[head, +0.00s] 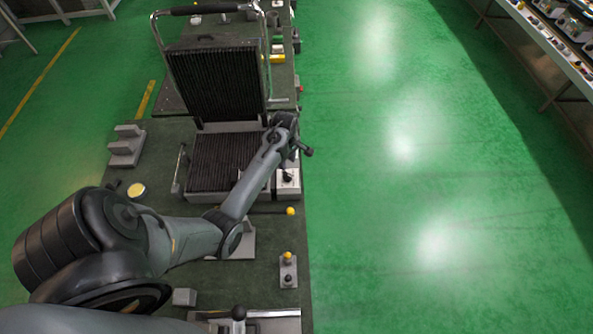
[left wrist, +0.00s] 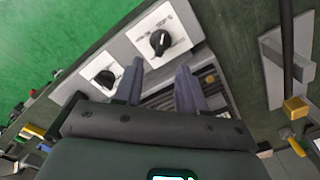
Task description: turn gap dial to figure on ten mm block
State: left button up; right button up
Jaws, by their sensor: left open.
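A grill-like machine stands on the bench with a ribbed upper plate (head: 215,85) raised and a ribbed lower plate (head: 205,165) flat. At its right front corner is a black dial on a white plate (head: 288,177). The left wrist view shows two black dials on white plates, a nearer-centre dial (left wrist: 160,42) and a left dial (left wrist: 105,79); their figures are too small to read. My left gripper (left wrist: 159,82) is open and empty, its fingers pointing toward the dials and apart from the central one. A stepped grey block (head: 126,146) stands left of the machine; no figure is legible on it.
A yellow-knobbed grey fixture (head: 288,270) and a yellow ball-ended rod (head: 290,211) are on the bench's near right side. A yellow disc (head: 136,190) lies at left. Green floor right of the bench is clear. Shelves (head: 560,40) stand far right.

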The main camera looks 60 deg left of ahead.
aim_at(288, 174)
pick_arm(q)
notch_tip(288, 174, down, 9)
jog(key=shift+r, duration=0.1)
dwell(0.3)
grip_shut()
